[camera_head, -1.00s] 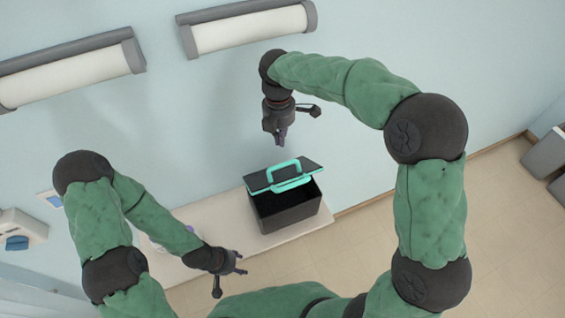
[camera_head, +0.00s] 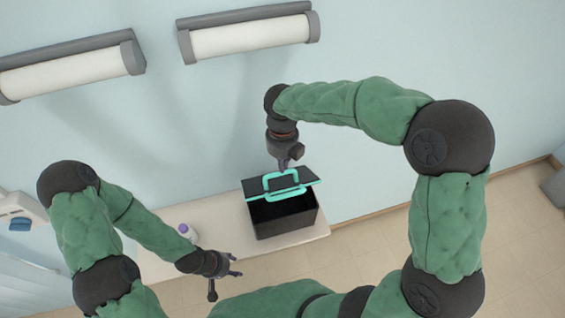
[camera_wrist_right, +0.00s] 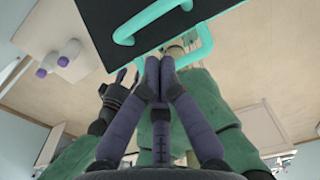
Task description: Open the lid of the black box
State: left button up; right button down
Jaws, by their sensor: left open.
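The black box (camera_head: 285,222) stands on a pale bench. Its dark lid (camera_head: 255,186) has a teal edge and a teal handle (camera_head: 280,176) and sits tilted up, with the dark interior showing in front. My right gripper (camera_head: 284,164) points down just behind the handle. In the right wrist view, the two fingers (camera_wrist_right: 159,66) are together and empty, close to the teal handle (camera_wrist_right: 205,45); contact cannot be told. My left gripper (camera_head: 236,267) is open and empty, in front and left of the box.
A white bottle with a purple cap (camera_head: 187,231) stands there; two such bottles show in the right wrist view (camera_wrist_right: 68,52). The wall (camera_head: 225,110) is behind the bench.

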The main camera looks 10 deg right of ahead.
aim_at(283, 186)
notch_tip(283, 186, down, 8)
jog(key=shift+s+r+p, duration=0.1)
jog(key=shift+r+p, duration=0.15)
jog(key=shift+p, duration=0.15)
